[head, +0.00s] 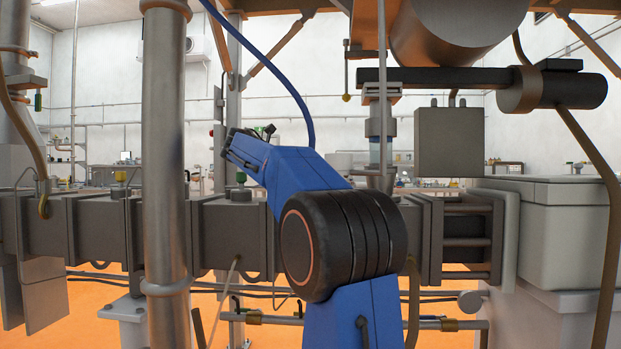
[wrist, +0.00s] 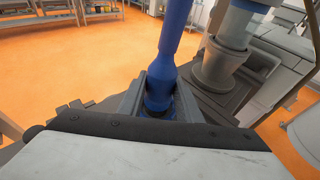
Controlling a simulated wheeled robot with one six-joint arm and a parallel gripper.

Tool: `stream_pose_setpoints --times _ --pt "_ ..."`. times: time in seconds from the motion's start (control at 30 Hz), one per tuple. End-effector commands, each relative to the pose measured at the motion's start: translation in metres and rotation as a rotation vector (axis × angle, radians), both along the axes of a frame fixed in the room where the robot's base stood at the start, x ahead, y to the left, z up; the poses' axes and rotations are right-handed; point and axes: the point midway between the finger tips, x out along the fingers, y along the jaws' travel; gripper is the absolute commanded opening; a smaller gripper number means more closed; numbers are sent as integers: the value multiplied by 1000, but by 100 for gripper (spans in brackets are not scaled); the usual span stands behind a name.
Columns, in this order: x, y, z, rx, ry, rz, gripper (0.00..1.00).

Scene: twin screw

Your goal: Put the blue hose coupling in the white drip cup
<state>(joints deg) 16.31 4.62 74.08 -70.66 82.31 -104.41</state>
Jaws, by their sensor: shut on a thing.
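My gripper (wrist: 157,98) shows in the wrist view, with its grey jaws shut on a blue piece (wrist: 161,70), which I take to be the hose coupling. The piece stands between the jaws, wider at its lower part, with a narrower blue length running up out of the picture. Its lower end is dark and partly hidden by the jaws. In the head view my blue arm covers the middle, and I cannot make out the jaws or the coupling there. I cannot make out the white drip cup in either view.
A grey stepped cylinder (wrist: 221,58) stands close right of the held piece. In the head view a vertical pipe (head: 165,140) stands left, a grey box (head: 449,141) hangs right, and a blue hose (head: 272,68) curves down behind my arm. Orange floor lies open at the wrist view's upper left.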

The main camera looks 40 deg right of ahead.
Motion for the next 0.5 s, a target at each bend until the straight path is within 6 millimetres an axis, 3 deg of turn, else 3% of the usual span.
stream_pose_setpoints --times 0.43,0.47,0.5 --pt "0 0 -9 0 0 0 5" --pt "0 0 -9 0 0 0 34" --pt "0 0 -9 0 0 0 43"
